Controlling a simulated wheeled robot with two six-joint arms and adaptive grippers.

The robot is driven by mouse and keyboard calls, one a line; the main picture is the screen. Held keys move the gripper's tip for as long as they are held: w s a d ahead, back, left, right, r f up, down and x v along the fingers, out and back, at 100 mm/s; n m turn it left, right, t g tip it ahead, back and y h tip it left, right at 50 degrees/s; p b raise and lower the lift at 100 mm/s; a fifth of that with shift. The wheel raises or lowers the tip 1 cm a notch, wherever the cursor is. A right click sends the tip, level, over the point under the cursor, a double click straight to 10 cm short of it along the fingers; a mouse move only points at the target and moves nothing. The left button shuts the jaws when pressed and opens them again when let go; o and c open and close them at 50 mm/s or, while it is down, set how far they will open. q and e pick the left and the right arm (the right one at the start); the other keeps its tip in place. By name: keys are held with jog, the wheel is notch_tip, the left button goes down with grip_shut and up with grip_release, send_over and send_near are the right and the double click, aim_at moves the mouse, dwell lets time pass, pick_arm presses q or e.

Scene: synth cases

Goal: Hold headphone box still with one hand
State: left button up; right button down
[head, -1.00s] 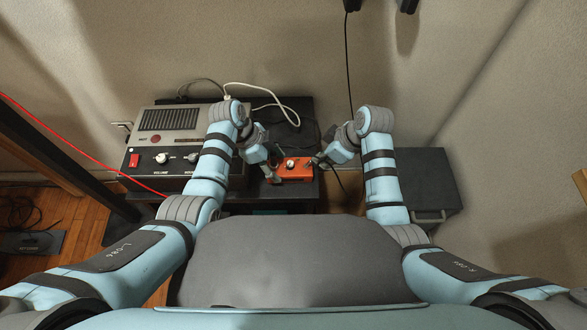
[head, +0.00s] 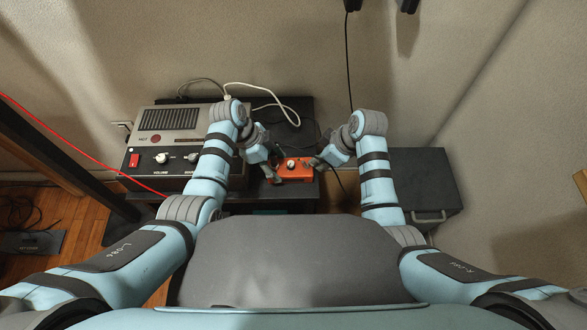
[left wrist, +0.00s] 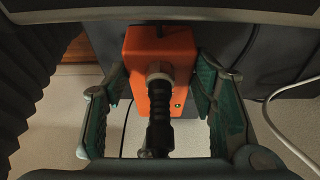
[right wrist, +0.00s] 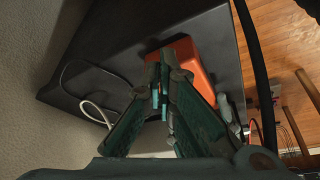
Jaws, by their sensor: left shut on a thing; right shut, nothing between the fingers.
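The headphone box is a small orange box (head: 294,174) on the black surface in the middle of the head view, with a light round fitting on top. My left gripper (head: 270,172) is shut on it from the left. In the left wrist view its fingers lie on either side of the orange box (left wrist: 178,45). A black ribbed plug (left wrist: 160,98) stands out from the box's face at a metal collar. My right gripper (head: 317,162) is shut and empty, close to the box's right end. In the right wrist view its closed fingertips (right wrist: 160,82) overlap the orange box (right wrist: 203,78); I cannot tell whether they touch.
A large grey and black unit (head: 150,152) with knobs and a red switch stands left of the box. A white cable (head: 262,90) loops behind. A dark case (head: 425,185) stands at the right. A red cable (head: 75,148) crosses the left side.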

notch_tip(320, 180, up, 8)
jog(key=d, duration=0.1)
jog(key=shift+d, duration=0.2)
dwell(0.6)
pick_arm(q)
jog(key=o, duration=1.4)
jog(key=shift+c, duration=0.2)
jog(key=v, duration=1.2)
